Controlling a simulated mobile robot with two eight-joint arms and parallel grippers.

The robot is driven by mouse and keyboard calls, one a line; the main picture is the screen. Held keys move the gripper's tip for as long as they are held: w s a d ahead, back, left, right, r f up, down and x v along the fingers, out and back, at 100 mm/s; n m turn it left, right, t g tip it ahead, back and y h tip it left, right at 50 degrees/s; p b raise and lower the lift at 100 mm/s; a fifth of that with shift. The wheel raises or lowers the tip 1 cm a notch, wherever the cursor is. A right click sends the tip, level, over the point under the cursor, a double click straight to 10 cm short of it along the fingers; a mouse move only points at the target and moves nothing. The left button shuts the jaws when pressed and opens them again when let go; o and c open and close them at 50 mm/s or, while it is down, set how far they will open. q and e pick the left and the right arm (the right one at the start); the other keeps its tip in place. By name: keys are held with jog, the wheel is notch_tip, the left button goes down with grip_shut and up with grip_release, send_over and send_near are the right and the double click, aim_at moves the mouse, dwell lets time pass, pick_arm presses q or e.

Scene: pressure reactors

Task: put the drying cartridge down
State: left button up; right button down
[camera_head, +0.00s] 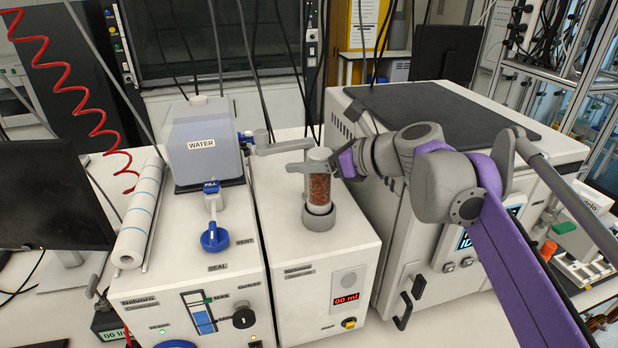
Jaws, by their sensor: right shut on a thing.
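The drying cartridge (318,187) is a clear upright cylinder filled with red-brown granules, with a pale cap. It stands in line with a round grey holder (320,217) on top of the narrow white unit. Its lower end meets the holder's rim; I cannot tell how far it is seated. My right gripper (320,168), on the purple and grey arm from the right, is shut on the cartridge near its upper part. My left gripper is not in view.
Left of the cartridge are a water tank (202,140), a grey swivel pipe (284,146) and a blue-knobbed valve (214,236). A large white reactor housing (400,230) stands close on the right. The narrow unit's front top (325,250) is clear.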

jog(key=shift+f, duration=1.7)
jog(key=shift+w+f, duration=0.15)
jog(key=shift+f, duration=0.15)
jog(key=shift+c, duration=2.1)
grip_release()
jog(key=shift+r, duration=0.1)
send_near(308, 176)
jog(key=shift+w+d+f+b, duration=0.2)
jog(key=shift+w+d, duration=0.15)
jog(key=shift+w, duration=0.1)
jog(key=shift+w+d+f+b, duration=0.2)
jog(key=shift+w+d, duration=0.15)
jog(key=shift+w, duration=0.1)
